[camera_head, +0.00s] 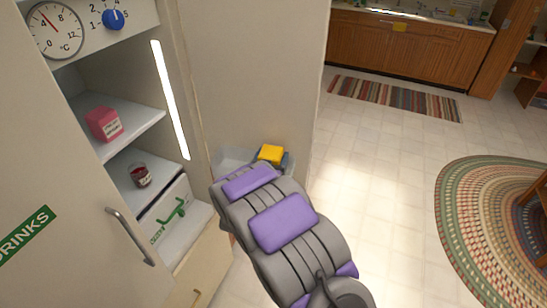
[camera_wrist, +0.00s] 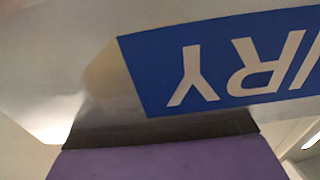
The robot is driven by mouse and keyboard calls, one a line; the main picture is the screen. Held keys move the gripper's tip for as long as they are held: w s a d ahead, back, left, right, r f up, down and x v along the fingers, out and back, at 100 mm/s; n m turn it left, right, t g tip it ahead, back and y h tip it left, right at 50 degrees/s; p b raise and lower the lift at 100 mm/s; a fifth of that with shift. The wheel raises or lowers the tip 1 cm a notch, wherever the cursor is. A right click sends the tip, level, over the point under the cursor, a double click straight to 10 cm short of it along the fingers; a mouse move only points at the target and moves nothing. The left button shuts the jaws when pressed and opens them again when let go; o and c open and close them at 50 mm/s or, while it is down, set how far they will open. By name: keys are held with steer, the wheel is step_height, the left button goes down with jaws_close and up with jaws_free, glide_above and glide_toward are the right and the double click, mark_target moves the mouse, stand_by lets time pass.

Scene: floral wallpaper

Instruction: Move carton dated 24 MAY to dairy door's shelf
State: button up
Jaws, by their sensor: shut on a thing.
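I cannot make out a 24 MAY date in either view. A pink box (camera_head: 104,124) with a small white label stands on the upper fridge shelf; its print is too small to read. A blue sign (camera_wrist: 215,62) with upside-down white letters, "RY" clearest, fills much of the wrist view on a pale grey surface. A clear bin (camera_head: 230,158) holding a yellow block (camera_head: 271,154) shows beyond my arm, low on a beige panel. The purple part of my gripper (camera_wrist: 165,155) is close to the sign. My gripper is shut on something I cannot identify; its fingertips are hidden.
The door marked DRINKS (camera_head: 60,200) is at the left, with a grey handle (camera_head: 130,236). A dark red jar (camera_head: 140,175) stands on the lower shelf, above a white bin (camera_head: 172,217) with a green mark. Open tiled floor (camera_head: 390,180) lies right, with rugs.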

steer(key=shift+d+f, duration=0.2)
steer(key=shift+f, duration=0.05)
steer(key=shift+d+f, duration=0.25)
steer(key=shift+d, duration=0.25)
steer(key=o, duration=0.8)
steer(key=shift+a, duration=0.15)
steer(key=o, duration=0.3)
steer(key=shift+a, duration=0.35)
steer(key=shift+d, duration=0.15)
steer(key=shift+d+r, duration=0.1)
steer(key=shift+r, duration=0.1)
steer(key=s, duration=0.4)
steer(key=s+a, duration=0.1)
steer(key=s, duration=0.2)
steer(key=s+a+p, duration=0.1)
steer(key=s, duration=0.3)
steer(key=shift+s+a+r, duration=0.2)
steer(key=shift+s+r, duration=0.15)
